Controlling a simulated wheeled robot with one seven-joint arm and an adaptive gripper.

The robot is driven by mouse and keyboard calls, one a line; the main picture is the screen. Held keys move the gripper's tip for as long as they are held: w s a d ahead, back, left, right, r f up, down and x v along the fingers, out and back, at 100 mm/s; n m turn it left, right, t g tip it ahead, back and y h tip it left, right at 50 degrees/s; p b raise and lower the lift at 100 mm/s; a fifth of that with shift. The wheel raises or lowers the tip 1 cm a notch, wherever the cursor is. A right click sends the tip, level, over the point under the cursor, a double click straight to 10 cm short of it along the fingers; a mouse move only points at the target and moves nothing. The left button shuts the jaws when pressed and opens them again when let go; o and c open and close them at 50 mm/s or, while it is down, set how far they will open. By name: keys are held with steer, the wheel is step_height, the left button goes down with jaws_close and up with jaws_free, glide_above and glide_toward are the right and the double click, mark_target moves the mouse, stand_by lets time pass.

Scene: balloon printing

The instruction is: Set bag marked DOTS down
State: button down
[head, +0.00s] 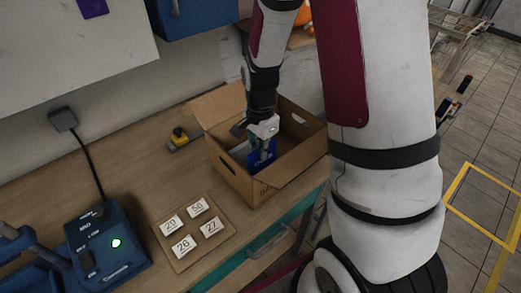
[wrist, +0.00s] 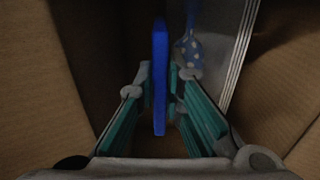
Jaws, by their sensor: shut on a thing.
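My gripper (wrist: 160,98) is shut on a thin, flat blue bag (wrist: 160,60), seen edge-on between the fingers in the wrist view. In the head view, the blue bag (head: 262,158) hangs upright below my gripper (head: 264,140), inside the open cardboard box (head: 238,178). I cannot read the word DOTS on it. Beside it on the right in the wrist view is a clear plastic piece with a striped edge (wrist: 238,55) and a blue shape with white dots (wrist: 190,52). I cannot tell whether these belong to the held bag. The bag's lower edge is hidden.
The box stands on a wooden bench (head: 130,165) with its flaps open. A board of numbered tiles (head: 193,232) lies in front of it to the left.

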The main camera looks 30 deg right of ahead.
steer(key=c, duration=1.7)
jaws_free()
step_height(320, 180, up, 11)
steer(key=s+a+r+n+t, duration=0.2)
steer(key=s+a+r+n, duration=0.1)
steer(key=s+r+n, duration=0.4)
steer(key=s+a+r+n+t, duration=0.3)
steer(key=s+r+n, duration=0.5)
steer(key=shift+s+r+n+t+b, duration=0.25)
steer(key=shift+s+n+t+b, duration=0.05)
steer(key=shift+n+b, duration=0.1)
steer(key=shift+a, duration=0.1)
